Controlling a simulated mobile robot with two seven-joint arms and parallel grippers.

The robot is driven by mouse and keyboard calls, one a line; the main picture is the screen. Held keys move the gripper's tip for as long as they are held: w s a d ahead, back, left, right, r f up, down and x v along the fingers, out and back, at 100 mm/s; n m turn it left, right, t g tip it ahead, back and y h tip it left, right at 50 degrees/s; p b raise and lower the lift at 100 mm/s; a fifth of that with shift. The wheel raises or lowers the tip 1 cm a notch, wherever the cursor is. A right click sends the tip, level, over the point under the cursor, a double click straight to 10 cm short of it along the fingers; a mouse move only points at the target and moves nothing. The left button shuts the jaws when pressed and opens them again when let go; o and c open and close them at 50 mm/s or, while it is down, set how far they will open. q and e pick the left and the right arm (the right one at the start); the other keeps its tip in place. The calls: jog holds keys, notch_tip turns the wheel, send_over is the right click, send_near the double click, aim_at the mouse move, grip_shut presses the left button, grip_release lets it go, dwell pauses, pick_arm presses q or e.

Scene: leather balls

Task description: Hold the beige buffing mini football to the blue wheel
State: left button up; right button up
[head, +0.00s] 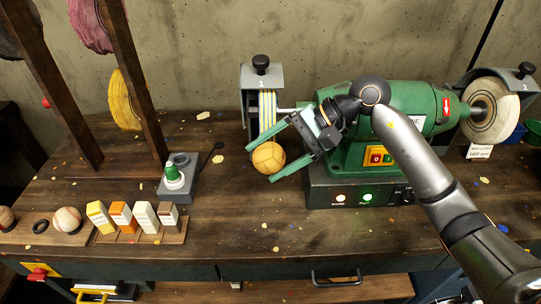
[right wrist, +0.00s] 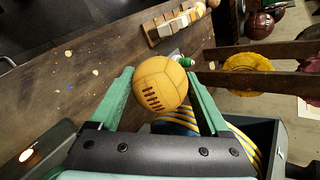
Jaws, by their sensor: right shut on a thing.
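The tan-beige mini football (head: 267,157), with dark lacing, is held between the green fingers of my right gripper (head: 264,163). In the right wrist view the ball (right wrist: 158,80) sits between both fingertips, laces toward the camera. The left wheel (head: 267,108) of the green bench grinder, under the guard marked 1, shows pale yellow layers in the head view; in the right wrist view blue and yellow bands (right wrist: 240,140) show behind the ball. The ball is in front of this wheel's lower part; I cannot tell if they touch. My left gripper is not in view.
The grinder body (head: 410,115) carries a pale wheel (head: 492,112) at right, and its base has lit lamps. A grey box with a green button (head: 174,176) and a rack of coloured bars (head: 140,222) stand left. The bench front is mostly clear.

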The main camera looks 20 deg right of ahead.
jog(key=shift+w+d+r, duration=0.15)
jog(key=shift+w+d, duration=0.1)
jog(key=shift+w, duration=0.5)
dwell(1.1)
jog(key=shift+s+a+f+b, duration=0.15)
jog(key=shift+s+f+b, duration=0.05)
jog(key=shift+s+b, duration=0.3)
jog(key=s+b, duration=0.1)
jog(key=s, duration=0.1)
jog(key=s+a+b, duration=0.1)
jog(key=s+b, duration=0.1)
jog(key=s, duration=0.1)
jog(key=shift+s+a+f, duration=0.35)
dwell(1.2)
jog(key=s+d+m+t+h+p, duration=0.1)
jog(key=s+d+m+t+p, duration=0.2)
jog(key=d+p, duration=0.4)
jog(key=shift+s+d+r+m+h+p, duration=0.15)
jog(key=shift+s+d+m+h+p, duration=0.15)
jog(key=shift+s+m+p, duration=0.25)
